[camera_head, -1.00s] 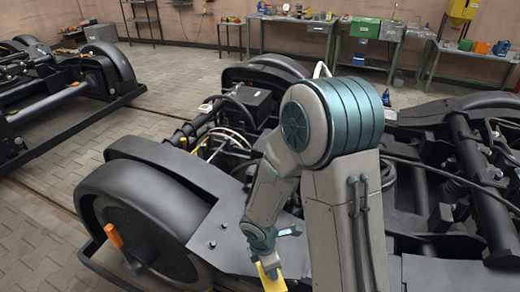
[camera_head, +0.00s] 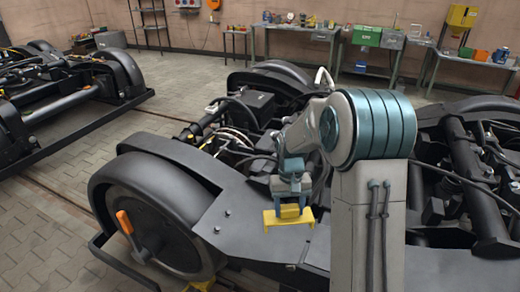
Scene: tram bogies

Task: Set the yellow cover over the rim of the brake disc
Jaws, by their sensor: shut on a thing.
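The yellow cover (camera_head: 274,219), a bracket shape with downturned ends, hangs below my gripper (camera_head: 290,208). My gripper is shut on its middle and holds it in front of the dark bogie frame plate; the height above the plate is hard to judge. A dark round disc (camera_head: 168,235) shows on the outer face of the near wheel at lower left, with an orange handle-like piece (camera_head: 124,222) at its left edge. I cannot tell for certain whether this is the brake disc. The cover is apart from it, to its right.
The black bogie frame (camera_head: 250,240) spreads below and right of the cover, with cables and hoses behind. A yellow piece (camera_head: 203,285) shows at the bottom edge. Another bogie (camera_head: 70,85) stands far left. Workbenches line the back wall. Paved floor (camera_head: 60,190) is free at left.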

